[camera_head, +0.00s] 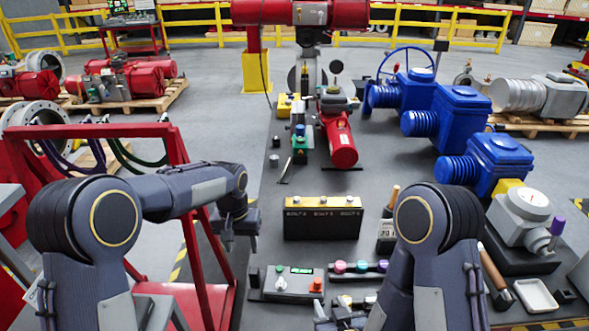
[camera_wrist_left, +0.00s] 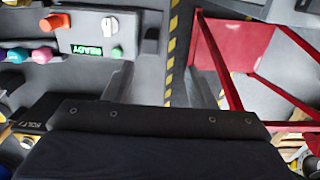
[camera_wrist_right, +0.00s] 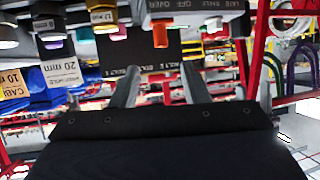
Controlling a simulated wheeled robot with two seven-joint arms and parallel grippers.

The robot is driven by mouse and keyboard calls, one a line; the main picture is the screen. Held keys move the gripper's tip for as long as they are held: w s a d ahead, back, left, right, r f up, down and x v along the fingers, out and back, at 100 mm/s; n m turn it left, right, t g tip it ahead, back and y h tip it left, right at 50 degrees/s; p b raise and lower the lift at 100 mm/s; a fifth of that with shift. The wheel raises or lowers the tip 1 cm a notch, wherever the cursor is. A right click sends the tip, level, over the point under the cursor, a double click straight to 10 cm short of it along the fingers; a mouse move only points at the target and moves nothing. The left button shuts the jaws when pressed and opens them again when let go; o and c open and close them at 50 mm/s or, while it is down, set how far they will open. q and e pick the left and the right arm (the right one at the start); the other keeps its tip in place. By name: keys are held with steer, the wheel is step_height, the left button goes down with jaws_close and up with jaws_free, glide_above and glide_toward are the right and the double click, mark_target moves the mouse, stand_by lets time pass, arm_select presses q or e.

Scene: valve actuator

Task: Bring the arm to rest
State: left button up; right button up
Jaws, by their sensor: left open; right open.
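My left arm reaches in from the left in the head view and bends down at the wrist. My left gripper (camera_head: 239,240) hangs at the left edge of the dark workbench, by the red frame. In the left wrist view its two fingers (camera_wrist_left: 160,85) stand apart with nothing between them. My right arm rises at the lower right in the head view. My right gripper (camera_head: 345,318) is low in that view, partly hidden by the arm and cut by the bottom edge. In the right wrist view its fingers (camera_wrist_right: 160,88) are apart and empty.
A control box (camera_head: 287,284) with a green READY display (camera_wrist_left: 88,49) lies near my left gripper. A black bolt box (camera_head: 322,222) stands behind it. A red frame (camera_head: 181,150) borders the left. Blue valve actuators (camera_head: 462,118) and a white tray (camera_head: 535,295) are at right.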

arm_select(q)
steer(key=s+a+r+t+h+b, duration=0.1)
steer(key=s+a+r, duration=0.2)
steer(key=s, duration=0.2)
steer(key=s+a+r+n+t+h+b, duration=0.1)
steer(key=s+a+r, duration=0.15)
steer(key=s, duration=0.35)
steer(key=s+a+r+t+h, duration=0.1)
steer(key=s+a+r, duration=0.15)
steer(key=s, duration=0.25)
arm_select(e)
steer(key=s+d+r+m+g+y, duration=0.1)
steer(key=s+d+r+m+g, duration=0.1)
steer(key=d+r+g, duration=0.5)
arm_select(q)
steer(key=s+f+n+t+b, duration=0.1)
steer(key=s+f+t+b, duration=0.1)
steer(key=s, duration=1.2)
steer(key=shift+s+d+f+t, duration=0.25)
steer(key=shift+d+f+t, duration=0.05)
steer(key=shift+d, duration=0.1)
arm_select(e)
steer(key=s+d+r, duration=0.2)
steer(key=s+r, duration=0.1)
steer(key=s, duration=0.5)
steer(key=s+d+r+m, duration=0.1)
steer(key=s+d+r, duration=0.2)
steer(key=s, duration=0.4)
steer(key=shift+s+m, duration=0.3)
steer(key=shift+s, duration=0.1)
